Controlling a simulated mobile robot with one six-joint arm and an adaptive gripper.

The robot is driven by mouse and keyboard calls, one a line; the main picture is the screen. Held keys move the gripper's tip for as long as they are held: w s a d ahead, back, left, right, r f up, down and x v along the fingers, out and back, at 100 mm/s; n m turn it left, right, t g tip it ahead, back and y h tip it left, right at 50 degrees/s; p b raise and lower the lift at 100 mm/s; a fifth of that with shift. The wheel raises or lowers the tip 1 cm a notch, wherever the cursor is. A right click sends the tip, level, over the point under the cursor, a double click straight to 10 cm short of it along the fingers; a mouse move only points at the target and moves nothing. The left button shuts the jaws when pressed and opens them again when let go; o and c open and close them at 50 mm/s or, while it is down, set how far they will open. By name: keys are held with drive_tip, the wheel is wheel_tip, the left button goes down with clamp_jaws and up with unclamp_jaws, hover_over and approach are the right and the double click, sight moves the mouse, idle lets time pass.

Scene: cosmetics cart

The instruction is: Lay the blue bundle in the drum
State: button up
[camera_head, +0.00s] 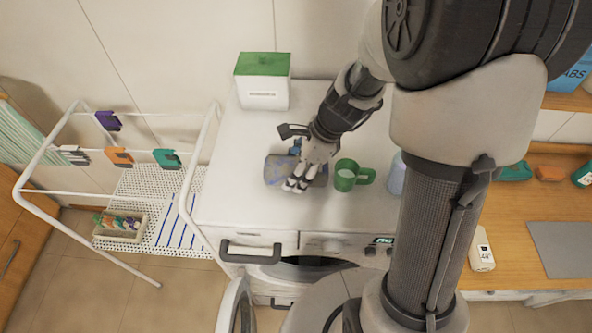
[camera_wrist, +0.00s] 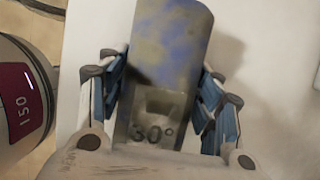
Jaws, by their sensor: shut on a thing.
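The blue bundle (camera_head: 276,168) is a grey-blue roll over the white machine top. In the wrist view the bundle (camera_wrist: 172,42) shows blue and yellowish blotches, with "30°" printed at its near end. My gripper (camera_head: 299,184) is shut on the bundle, with fingers along both sides, and covers part of it. I cannot tell whether it touches the top. The drum opening (camera_head: 300,263) is a dark gap in the washing machine's front, below the control panel. Its round door (camera_head: 237,308) stands open at the lower left; most of the drum's inside is hidden.
A green mug (camera_head: 346,176) stands just right of the bundle. A white box with a green top (camera_head: 264,78) stands behind. A drying rack (camera_head: 62,191) with several clips is at left. A wooden counter (camera_head: 515,230) is at right.

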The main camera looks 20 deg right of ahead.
drive_tip(key=shift+w+f, duration=0.1)
drive_tip(key=shift+f, duration=0.45)
drive_tip(key=shift+f, duration=0.2)
drive_tip(key=o, duration=1.2)
drive_tip(key=shift+r, duration=0.15)
